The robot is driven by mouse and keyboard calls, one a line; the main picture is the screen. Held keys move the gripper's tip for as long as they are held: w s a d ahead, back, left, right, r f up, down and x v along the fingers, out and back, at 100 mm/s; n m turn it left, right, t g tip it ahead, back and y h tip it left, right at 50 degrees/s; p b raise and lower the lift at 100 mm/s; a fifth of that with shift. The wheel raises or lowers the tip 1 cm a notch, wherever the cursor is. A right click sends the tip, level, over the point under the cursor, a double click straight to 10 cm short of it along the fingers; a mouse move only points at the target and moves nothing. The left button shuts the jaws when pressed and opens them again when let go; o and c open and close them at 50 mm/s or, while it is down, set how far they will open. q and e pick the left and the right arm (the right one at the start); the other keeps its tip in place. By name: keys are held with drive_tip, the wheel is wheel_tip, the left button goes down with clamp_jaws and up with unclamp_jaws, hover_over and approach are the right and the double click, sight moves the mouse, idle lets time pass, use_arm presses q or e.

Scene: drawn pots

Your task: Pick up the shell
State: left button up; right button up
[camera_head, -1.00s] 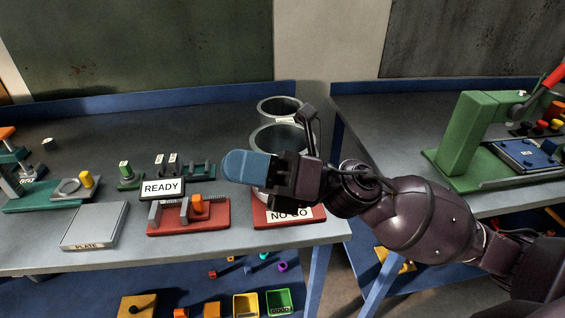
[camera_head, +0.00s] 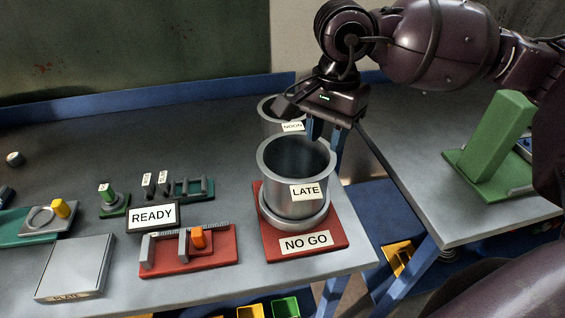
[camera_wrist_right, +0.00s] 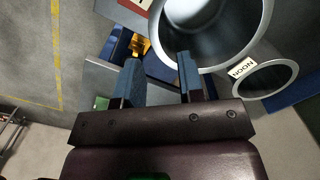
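Two open-topped grey metal shells show in the head view. The nearer one, labelled LATE (camera_head: 278,184), stands upright on a red NO GO base (camera_head: 334,237). The one labelled NOON (camera_head: 268,123) stands behind it, partly hidden by my right gripper. My right gripper (camera_head: 325,133) points down at the back right rim of the LATE shell. In the right wrist view its two blue fingers (camera_wrist_right: 158,75) are apart, with the near shell's rim (camera_wrist_right: 157,43) appearing between them. I cannot tell whether they touch it. My left gripper is not in view.
A READY sign (camera_head: 152,217), a red fixture with an orange block (camera_head: 198,238) and a grey PLATE block (camera_head: 75,268) stand to the left. A green press-like frame (camera_head: 495,150) stands on the right table. A gap separates the tables.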

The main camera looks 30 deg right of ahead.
sight(326, 169)
drive_tip(key=f, duration=0.3)
drive_tip(key=shift+d+f, duration=0.35)
drive_tip(key=shift+d, duration=0.05)
drive_tip(key=shift+f, duration=0.8)
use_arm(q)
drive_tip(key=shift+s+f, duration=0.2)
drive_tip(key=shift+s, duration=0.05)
use_arm(e)
wheel_tip(326, 169, down, 5)
drive_tip(key=shift+r, duration=0.1)
